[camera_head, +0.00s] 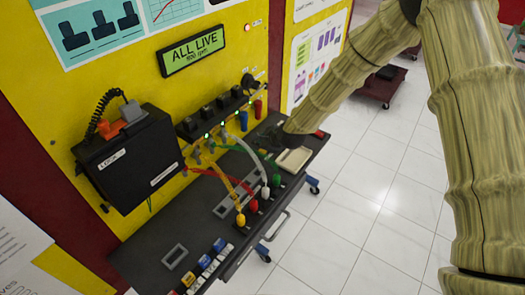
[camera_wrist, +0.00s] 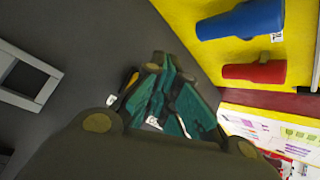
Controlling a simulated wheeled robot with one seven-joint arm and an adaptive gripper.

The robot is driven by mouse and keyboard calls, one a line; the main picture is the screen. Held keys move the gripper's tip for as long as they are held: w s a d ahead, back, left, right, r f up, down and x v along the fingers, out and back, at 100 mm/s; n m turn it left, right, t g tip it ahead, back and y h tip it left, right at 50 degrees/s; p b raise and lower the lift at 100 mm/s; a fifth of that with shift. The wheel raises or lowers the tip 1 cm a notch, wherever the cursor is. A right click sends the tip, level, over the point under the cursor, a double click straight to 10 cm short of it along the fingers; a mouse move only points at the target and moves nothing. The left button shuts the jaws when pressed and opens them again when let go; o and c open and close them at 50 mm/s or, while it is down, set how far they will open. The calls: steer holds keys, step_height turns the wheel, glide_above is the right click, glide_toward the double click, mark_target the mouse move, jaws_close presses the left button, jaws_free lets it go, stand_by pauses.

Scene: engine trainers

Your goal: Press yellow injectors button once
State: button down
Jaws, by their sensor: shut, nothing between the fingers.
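A row of small push buttons with labels runs along the bench's front edge at the lower left of the head view. A yellow button (camera_head: 188,279) sits near the bottom, with blue buttons (camera_head: 205,262) just beyond it; its label is too small to read. My gripper (camera_head: 268,134) is at the far right end of the bench, well away from these buttons, and partly hidden by my wrist. In the wrist view its dark green fingers (camera_wrist: 160,95) are together with nothing held. The yellow button is not in the wrist view.
Yellow, red, white and green plugs with cables stand on the bench (camera_head: 150,240); the yellow plug (camera_head: 240,219) is nearest the buttons. A black box (camera_head: 130,160) hangs at left. A beige tray (camera_head: 294,160) lies near my gripper. Blue (camera_wrist: 240,20) and red (camera_wrist: 255,72) parts are close by.

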mark_target(260, 152)
steer(key=shift+f+b, duration=0.6)
steer(key=shift+f, duration=0.35)
stand_by(1.7)
steer(key=shift+r, duration=0.1)
steer(key=shift+r+p, duration=0.4)
steer(key=shift+r, duration=0.4)
steer(key=shift+r+p, duration=1.25)
steer(key=shift+r, duration=1.25)
